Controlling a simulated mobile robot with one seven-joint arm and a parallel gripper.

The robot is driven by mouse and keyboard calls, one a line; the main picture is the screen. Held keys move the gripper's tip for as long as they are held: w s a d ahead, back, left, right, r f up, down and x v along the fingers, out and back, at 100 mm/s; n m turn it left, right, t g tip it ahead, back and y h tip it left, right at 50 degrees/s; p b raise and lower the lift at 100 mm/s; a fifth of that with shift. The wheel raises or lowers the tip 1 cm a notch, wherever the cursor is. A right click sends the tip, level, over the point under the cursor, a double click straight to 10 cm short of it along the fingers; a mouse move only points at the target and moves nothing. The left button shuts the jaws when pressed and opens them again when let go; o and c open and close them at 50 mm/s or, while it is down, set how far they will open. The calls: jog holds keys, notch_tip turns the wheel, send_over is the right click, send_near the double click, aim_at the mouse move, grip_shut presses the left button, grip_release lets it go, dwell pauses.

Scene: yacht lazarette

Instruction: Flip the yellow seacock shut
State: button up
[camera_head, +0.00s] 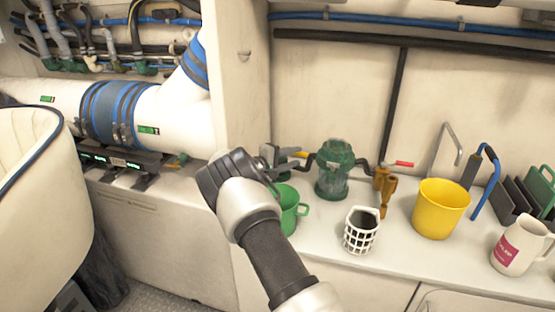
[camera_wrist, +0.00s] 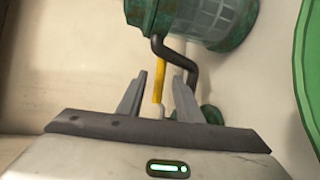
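The yellow seacock handle (camera_wrist: 159,79) shows in the wrist view as a narrow upright bar between the two fingers of my gripper (camera_wrist: 160,77). Gaps show on both sides of it, so the gripper looks open. How deep the handle lies between the fingers is hard to tell. In the head view, a bit of the yellow handle (camera_head: 301,154) shows beside my gripper (camera_head: 286,157), left of the green strainer (camera_head: 334,170). The seacock's body is mostly hidden behind my gripper in the head view.
A green mug (camera_head: 288,212) sits close under my gripper. A white lattice cup (camera_head: 359,238), yellow bucket (camera_head: 440,208) and white mug (camera_head: 519,244) stand farther right. A dark bent hose (camera_wrist: 188,62) runs close by the right finger.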

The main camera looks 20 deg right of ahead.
jog(key=p+v, duration=0.1)
jog(key=v, duration=0.7)
jog(key=shift+a, duration=0.25)
jog(key=shift+s+r, duration=0.1)
jog(key=shift+s, duration=0.05)
